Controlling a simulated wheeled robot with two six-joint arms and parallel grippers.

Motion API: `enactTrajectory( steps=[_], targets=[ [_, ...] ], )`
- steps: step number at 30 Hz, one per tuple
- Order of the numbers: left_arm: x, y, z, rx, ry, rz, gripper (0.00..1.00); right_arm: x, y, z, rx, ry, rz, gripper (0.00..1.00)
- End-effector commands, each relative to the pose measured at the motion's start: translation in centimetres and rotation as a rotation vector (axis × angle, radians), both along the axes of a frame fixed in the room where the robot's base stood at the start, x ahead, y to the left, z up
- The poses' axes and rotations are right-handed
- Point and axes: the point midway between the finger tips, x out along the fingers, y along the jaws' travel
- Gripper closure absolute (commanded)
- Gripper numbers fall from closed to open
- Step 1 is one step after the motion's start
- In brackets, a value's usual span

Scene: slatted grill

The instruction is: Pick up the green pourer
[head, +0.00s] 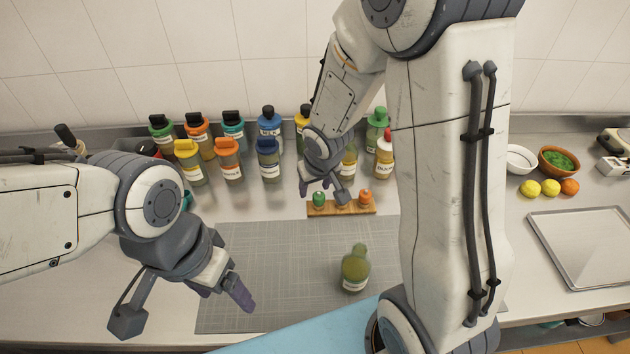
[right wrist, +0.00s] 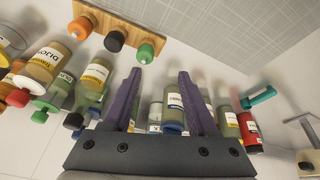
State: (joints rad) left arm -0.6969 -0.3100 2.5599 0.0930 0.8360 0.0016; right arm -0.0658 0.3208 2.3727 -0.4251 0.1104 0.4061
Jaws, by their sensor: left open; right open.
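The green pourer (head: 319,200) stands at the left end of a small wooden rack (head: 352,210) behind the grey mat. In the right wrist view the green pourer (right wrist: 145,53) is beyond the fingertips, nearer the left one. My right gripper (right wrist: 160,74) is open and empty, its purple fingers apart. In the head view my right gripper (head: 308,186) is just behind and left of the rack, partly hidden by its own wrist. My left gripper (head: 222,291) is open and empty above the left part of the mat.
The rack also holds a black pourer (right wrist: 114,41) and an orange pourer (head: 365,196). An open greenish bottle (head: 355,270) stands on the grey mat (head: 285,260). Several capped bottles (head: 230,165) line the back wall. Lemons, bowls and a metal tray (head: 582,250) are at right.

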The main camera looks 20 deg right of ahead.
Motion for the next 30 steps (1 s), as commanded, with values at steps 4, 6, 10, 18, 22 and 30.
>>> enactTrajectory(
  steps=[4, 6, 10, 18, 22, 30],
  targets=[
    [0.0, 0.0, 1.2, 0.0, 0.0, 0.0, 0.22, 1.7, -2.8, -1.1, 0.036, -0.028, -0.066, 0.42],
    [0.0, 0.0, 1.2, 0.0, 0.0, 0.001, 0.22, 2.1, -3.3, -1.6, 0.045, -0.038, -0.078, 0.42],
    [0.0, 0.0, 0.3, 0.0, 0.0, 0.001, 0.22, 2.7, -3.6, -2.9, 0.051, -0.046, -0.085, 0.42],
    [0.0, 0.0, -2.5, 0.0, 0.0, 0.0, 0.22, 4.0, -3.6, -6.6, 0.05, -0.045, -0.084, 0.42],
    [0.0, 0.0, -2.9, 0.0, 0.0, 0.0, 0.22, 4.3, -3.6, -7.0, 0.05, -0.046, -0.084, 0.42],
    [0.0, 0.0, -5.8, 0.0, 0.0, -0.001, 0.22, 4.9, -3.3, -10.3, 0.049, -0.044, -0.082, 0.42]
  ],
)
